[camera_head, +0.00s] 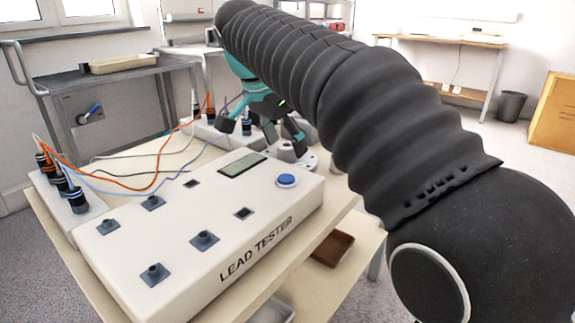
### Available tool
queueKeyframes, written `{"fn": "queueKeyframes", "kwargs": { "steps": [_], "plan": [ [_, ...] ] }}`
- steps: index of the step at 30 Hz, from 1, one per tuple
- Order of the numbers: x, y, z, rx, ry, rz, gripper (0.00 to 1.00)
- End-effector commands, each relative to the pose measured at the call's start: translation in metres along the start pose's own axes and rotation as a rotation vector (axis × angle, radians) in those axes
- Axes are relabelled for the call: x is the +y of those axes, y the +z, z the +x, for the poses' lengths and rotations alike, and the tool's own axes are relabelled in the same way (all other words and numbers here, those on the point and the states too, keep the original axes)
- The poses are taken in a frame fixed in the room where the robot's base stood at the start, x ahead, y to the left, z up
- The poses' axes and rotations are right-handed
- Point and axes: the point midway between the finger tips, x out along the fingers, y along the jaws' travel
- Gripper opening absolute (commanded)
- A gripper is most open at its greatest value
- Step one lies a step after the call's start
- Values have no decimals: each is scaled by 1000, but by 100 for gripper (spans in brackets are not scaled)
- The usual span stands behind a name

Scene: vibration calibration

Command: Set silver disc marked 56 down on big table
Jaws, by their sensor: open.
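My gripper (262,126), teal with dark fingers, hangs over the far part of the light wooden table (336,203). Its fingers are spread apart, and I see nothing held between them. Just below and to the right of the fingers stands a small pale grey round device (291,153), partly hidden by a finger and my arm. I cannot make out a disc marked 56, and no such marking is readable. My black-sleeved arm covers the right part of the table.
A white lead tester (215,215) with a blue button (286,180) fills the near table. Orange, black and blue cables run from plugs at left (72,190) to a far block. A brown tray (333,248) lies lower. A grey cart (110,85) stands behind left.

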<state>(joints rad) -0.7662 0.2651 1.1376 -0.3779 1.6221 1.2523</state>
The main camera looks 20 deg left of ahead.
Motion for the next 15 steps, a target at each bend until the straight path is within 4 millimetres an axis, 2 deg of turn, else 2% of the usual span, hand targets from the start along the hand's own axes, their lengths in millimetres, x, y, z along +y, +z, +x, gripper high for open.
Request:
{"fn": "queueKeyframes", "kwargs": {
  "steps": [1,3,10,11,15],
  "plan": [
    [1,1,10,-1,2,0,69],
    [1,1,15,-1,1,1,69],
    [0,0,16,-1,0,1,69],
    [0,0,16,-1,0,1,64],
    [0,0,16,-1,0,1,29]
  ]
}}
